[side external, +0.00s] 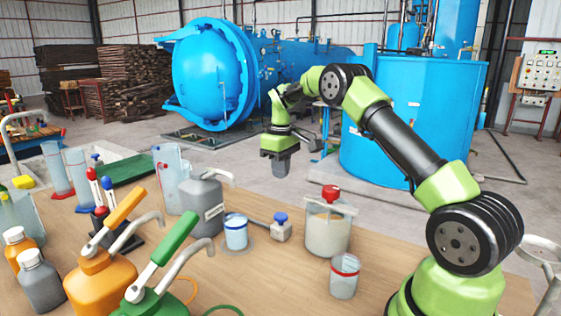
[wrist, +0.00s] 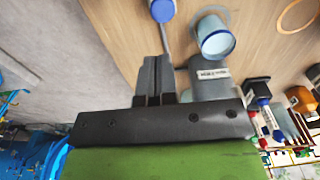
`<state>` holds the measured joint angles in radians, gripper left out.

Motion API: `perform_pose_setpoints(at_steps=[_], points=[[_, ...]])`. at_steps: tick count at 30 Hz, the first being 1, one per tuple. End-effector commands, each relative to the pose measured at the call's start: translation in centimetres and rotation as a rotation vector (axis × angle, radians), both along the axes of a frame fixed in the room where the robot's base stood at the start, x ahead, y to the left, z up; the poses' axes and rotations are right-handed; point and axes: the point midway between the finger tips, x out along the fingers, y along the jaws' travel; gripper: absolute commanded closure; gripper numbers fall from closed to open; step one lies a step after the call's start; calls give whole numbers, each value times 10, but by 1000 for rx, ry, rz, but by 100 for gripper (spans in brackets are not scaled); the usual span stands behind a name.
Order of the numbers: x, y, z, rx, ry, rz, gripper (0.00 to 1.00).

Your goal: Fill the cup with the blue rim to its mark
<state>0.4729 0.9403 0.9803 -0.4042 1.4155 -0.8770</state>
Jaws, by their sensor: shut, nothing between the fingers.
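The cup with the blue rim (side external: 236,232) stands upright on the wooden table, beside a grey jug (side external: 203,200) with a curved spout. It holds something pale blue; I cannot make out its mark or exact level. The cup also shows in the wrist view (wrist: 215,40). A small grey block with a blue knob (side external: 281,219) sits to its right, and the knob shows in the wrist view (wrist: 162,10). My gripper (side external: 276,174) is shut and empty, raised above the far side of the table. Its fingers (wrist: 158,62) are together in the wrist view.
A clear jar with a red knob (side external: 328,232) and a cup with a red rim (side external: 345,277) stand to the right. Orange (side external: 100,280) and green (side external: 155,303) pump containers crowd the front left. Bare table (side external: 270,285) lies in the front middle.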

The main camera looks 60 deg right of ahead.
Motion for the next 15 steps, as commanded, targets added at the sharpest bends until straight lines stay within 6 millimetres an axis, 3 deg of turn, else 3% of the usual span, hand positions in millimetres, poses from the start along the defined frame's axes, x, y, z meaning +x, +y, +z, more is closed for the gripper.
perform_pose_setpoints(at_steps=[6,15], points=[[0,0,20,-2,-1,1,100],[0,0,22,-1,-1,1,100]])
